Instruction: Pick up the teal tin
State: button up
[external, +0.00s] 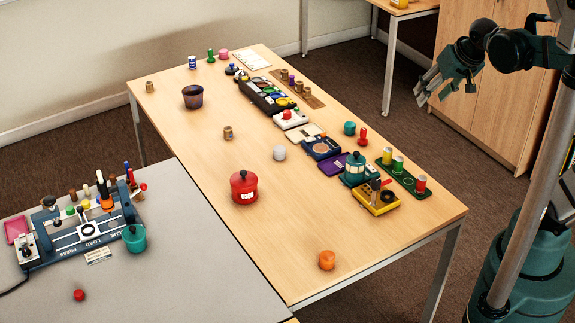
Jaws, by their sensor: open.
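A teal cup (134,240) stands on the grey table at the left. My gripper (424,92) is open and empty at the upper right, in the air and well apart from the tin. Its fingers point down and left.
Close around the tin are a yellow box (378,204), the purple tray (333,166) and the green board (408,184) with several small cans.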

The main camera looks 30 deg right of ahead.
jog(key=w+m+g, duration=0.2)
jog(key=w+m, duration=0.3)
jog(key=w, duration=0.7)
jog(key=m+g, duration=0.4)
jog(key=m, duration=0.8)
send_over(350, 124)
jog(key=f, duration=2.6)
jog(key=shift+s+f+p, duration=0.15)
jog(key=shift+s+p, duration=0.1)
jog(key=shift+p, duration=0.1)
jog(key=shift+w+f+m, duration=0.15)
jog(key=shift+f+m, duration=0.15)
jog(key=shift+f, duration=0.15)
jog(key=shift+f, duration=0.15)
jog(key=shift+f, duration=1.15)
jog(key=shift+f+b, duration=0.15)
jog(key=shift+b, duration=0.15)
